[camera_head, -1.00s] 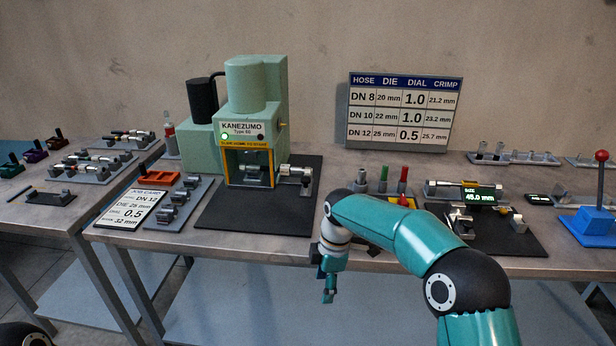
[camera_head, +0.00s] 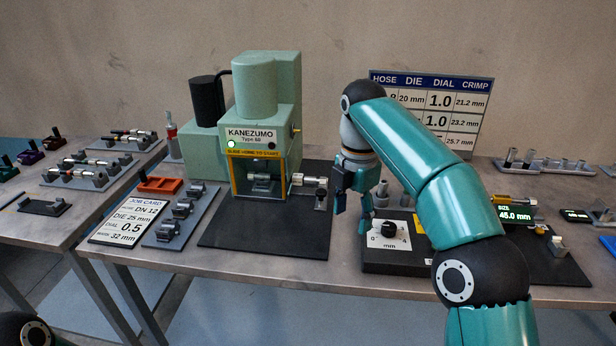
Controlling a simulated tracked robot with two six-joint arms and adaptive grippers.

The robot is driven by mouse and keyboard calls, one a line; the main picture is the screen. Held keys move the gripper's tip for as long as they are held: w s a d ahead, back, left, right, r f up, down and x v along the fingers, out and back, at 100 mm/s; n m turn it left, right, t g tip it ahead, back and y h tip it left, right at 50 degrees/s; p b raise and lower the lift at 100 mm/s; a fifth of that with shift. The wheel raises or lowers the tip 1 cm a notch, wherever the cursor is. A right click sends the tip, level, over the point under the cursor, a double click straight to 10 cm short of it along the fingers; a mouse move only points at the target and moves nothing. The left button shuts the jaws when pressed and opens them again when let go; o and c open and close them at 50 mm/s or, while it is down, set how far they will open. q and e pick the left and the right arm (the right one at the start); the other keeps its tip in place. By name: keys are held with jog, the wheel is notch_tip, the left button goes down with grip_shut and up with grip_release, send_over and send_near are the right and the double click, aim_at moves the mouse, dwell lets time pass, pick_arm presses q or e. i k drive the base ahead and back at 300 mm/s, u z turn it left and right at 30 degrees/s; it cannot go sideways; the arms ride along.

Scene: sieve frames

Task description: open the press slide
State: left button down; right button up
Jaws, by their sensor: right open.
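The green press (camera_head: 262,113), marked KANEZUMO, stands at the back of the bench with a green lamp lit. Its yellow-framed front opening (camera_head: 234,178) holds a metal die part (camera_head: 261,184). A silver cylindrical fitting (camera_head: 310,181) on a small post stands just right of the opening; I cannot tell which part is the slide. My right gripper (camera_head: 352,208) is open and empty, pointing down to the right of this fitting and apart from it. My left gripper is out of view.
A dial box (camera_head: 383,258) lies in front of my right gripper. A black mat (camera_head: 245,233) is clear before the press. The job card (camera_head: 128,222), die rack (camera_head: 160,236) and orange tray (camera_head: 158,185) are left. A settings board (camera_head: 480,88) is partly behind my arm.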

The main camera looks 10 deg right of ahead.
aim_at(277, 194)
jog(key=i, duration=1.05)
jog(key=z, duration=0.1)
